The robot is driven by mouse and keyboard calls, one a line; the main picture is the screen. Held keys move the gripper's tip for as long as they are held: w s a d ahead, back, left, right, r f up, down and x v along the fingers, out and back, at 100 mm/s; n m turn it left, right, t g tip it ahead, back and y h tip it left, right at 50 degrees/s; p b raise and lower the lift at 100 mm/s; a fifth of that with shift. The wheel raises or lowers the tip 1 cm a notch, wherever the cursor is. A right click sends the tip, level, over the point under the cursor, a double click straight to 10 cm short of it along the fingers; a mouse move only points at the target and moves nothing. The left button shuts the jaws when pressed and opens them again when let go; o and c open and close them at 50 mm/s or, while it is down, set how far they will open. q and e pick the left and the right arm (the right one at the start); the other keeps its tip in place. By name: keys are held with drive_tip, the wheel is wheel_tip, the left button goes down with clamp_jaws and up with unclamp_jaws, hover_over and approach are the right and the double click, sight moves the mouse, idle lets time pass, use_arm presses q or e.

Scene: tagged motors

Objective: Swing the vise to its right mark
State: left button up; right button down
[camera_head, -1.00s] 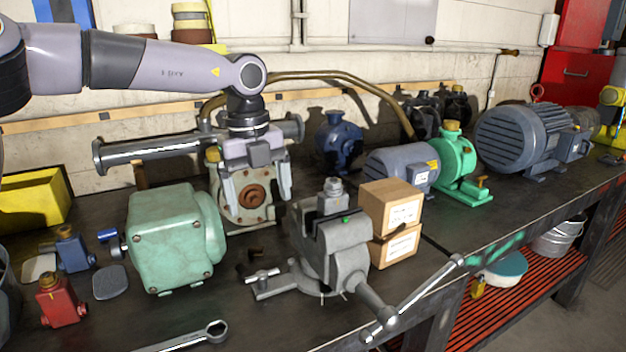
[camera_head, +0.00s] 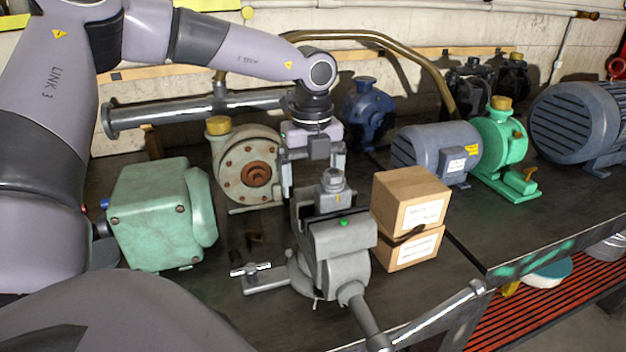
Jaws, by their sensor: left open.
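The grey bench vise (camera_head: 338,240) stands near the bench's front edge in the middle of the head view. A small green dot is on its top, and its long handle reaches toward the lower right. Small lines show low on its base, but I cannot tell which is the right mark. My left gripper (camera_head: 313,182) points down just behind the vise's upper end, fingers apart and empty. The vise's top fitting shows in front of it, and I cannot tell whether they touch. My right gripper is not in view.
Two stacked cardboard boxes (camera_head: 409,200) stand close to the vise's right. A green gearbox (camera_head: 160,215) is to the left, and a cream pump (camera_head: 243,160) is behind. A blue-grey motor (camera_head: 436,150) and a green pump (camera_head: 499,150) stand farther right.

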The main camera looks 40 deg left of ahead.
sight(295, 189)
use_arm(q)
drive_tip(key=shift+f, duration=0.7)
drive_tip(key=c, duration=1.5)
drive_tip(key=shift+s+a+f+n+b, duration=0.2)
drive_tip(key=shift+n+b, duration=0.4)
drive_tip(key=shift+b, duration=0.45)
drive_tip(key=s+n+b, duration=0.1)
drive_tip(key=n+b, duration=0.1)
drive_tip(key=b, duration=0.1)
drive_tip(key=shift+s+a+r, duration=0.1)
drive_tip(key=shift+s, duration=0.1)
drive_tip(key=shift+s+a+r+n+b, duration=0.1)
drive_tip(key=shift+s+n+b, duration=0.45)
drive_tip(key=shift+n+b, duration=0.65)
drive_tip(key=shift+s, duration=0.1)
drive_tip(key=shift+n+b, duration=0.3)
drive_tip(key=shift+b, duration=0.05)
drive_tip(key=o, duration=1.5)
drive_tip(key=shift+s, duration=0.15)
